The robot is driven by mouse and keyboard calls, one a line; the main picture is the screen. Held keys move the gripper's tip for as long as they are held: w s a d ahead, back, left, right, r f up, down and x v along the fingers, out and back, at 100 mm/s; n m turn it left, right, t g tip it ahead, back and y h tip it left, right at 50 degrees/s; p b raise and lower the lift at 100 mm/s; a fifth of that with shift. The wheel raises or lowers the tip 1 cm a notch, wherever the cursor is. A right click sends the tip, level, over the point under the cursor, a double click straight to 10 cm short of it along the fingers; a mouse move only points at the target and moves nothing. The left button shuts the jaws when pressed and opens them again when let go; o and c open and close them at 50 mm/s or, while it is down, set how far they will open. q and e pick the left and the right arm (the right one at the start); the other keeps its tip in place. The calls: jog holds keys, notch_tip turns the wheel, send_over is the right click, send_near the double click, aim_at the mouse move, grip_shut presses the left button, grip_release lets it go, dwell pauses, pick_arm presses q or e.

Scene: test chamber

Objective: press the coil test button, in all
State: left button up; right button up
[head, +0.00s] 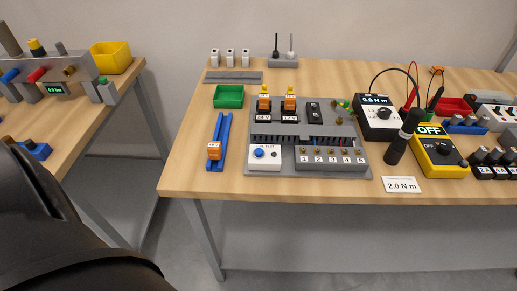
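The coil test button is a round blue button (258,153) on a small white box (266,164). The label above it is partly legible and ends in "TEST". The box sits at the front left corner of a grey relay panel (350,141) on the wooden table. A small dark dot, perhaps a lamp, is right of the button. Nothing covers or touches the button. Neither gripper shows; a large dark part, likely of my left arm, fills the lower left corner.
Left of the panel lies a blue rail (220,140) with an orange relay (214,150). A numbered terminal strip (331,158) adjoins the box on the right. A dark driver (403,138), a yellow meter (438,158) and a card (402,185) lie further right. The table's front left is clear.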

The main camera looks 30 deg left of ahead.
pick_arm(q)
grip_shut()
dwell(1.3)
